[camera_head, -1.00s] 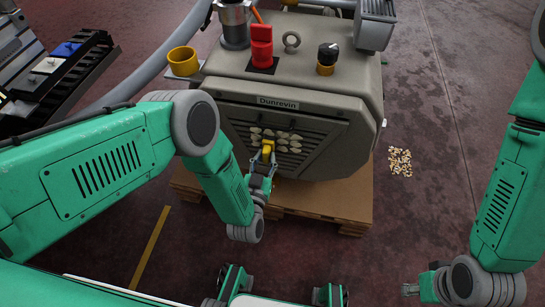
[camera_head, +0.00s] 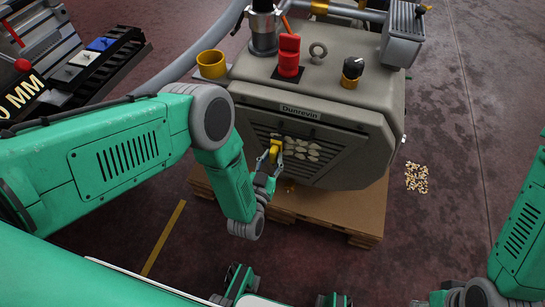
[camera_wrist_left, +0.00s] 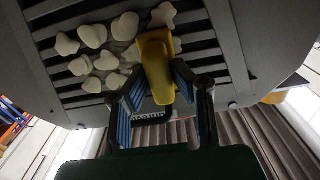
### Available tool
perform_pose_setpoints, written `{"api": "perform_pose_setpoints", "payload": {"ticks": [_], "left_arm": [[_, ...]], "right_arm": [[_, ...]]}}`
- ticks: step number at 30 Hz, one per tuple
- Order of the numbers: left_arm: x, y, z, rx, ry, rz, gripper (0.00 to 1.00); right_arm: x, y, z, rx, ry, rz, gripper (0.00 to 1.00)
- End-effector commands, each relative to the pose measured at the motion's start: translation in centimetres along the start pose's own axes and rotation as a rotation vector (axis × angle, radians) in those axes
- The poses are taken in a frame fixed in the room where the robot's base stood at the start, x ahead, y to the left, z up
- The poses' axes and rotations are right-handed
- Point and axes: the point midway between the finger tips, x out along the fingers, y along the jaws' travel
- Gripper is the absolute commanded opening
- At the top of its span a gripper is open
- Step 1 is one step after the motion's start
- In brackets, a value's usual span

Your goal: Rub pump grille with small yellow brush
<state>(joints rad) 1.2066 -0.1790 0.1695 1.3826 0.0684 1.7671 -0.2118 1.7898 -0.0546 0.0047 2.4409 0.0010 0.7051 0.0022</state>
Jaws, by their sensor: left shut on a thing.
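The pump is a grey housing (camera_head: 330,90) labelled "Dunrevin", with a dark slatted grille (camera_head: 335,150) on its front. Several pale lumps (camera_head: 303,147) sit on the grille. My left gripper (camera_head: 271,162) is shut on the small yellow brush (camera_head: 275,150), which is at the grille's left part, just left of most lumps. In the left wrist view the brush (camera_wrist_left: 157,65) stands between the fingers against the slats, with pale lumps (camera_wrist_left: 106,60) mostly to its left; its bristle contact is hidden. My right gripper (camera_head: 422,302) barely shows at the bottom edge.
The pump stands on a wooden pallet (camera_head: 330,212). A pile of pale bits (camera_head: 416,177) lies on the floor at right. A dark rack (camera_head: 85,75) stands at left.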

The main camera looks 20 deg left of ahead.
Motion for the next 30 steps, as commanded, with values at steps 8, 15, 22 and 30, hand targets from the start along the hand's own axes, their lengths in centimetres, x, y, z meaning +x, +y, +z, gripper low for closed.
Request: {"api": "perform_pose_setpoints", "payload": {"ticks": [8,15,22,30], "left_arm": [[0.0,2.4,0.0,-0.003,0.003,0.002,0.0],[0.0,3.4,0.0,-0.001,0.002,0.001,0.0],[0.1,5.0,0.1,-0.003,0.002,0.001,0.0],[0.3,6.7,0.0,-0.001,0.003,0.001,0.0]], "right_arm": [[0.5,0.0,0.0,0.0,0.0,0.0,0.31],[0.6,0.0,0.1,0.0,-0.001,0.0,0.31],[1.1,0.0,0.1,0.0,-0.001,0.0,0.31],[1.5,0.0,0.1,0.0,0.0,0.0,0.31]]}}
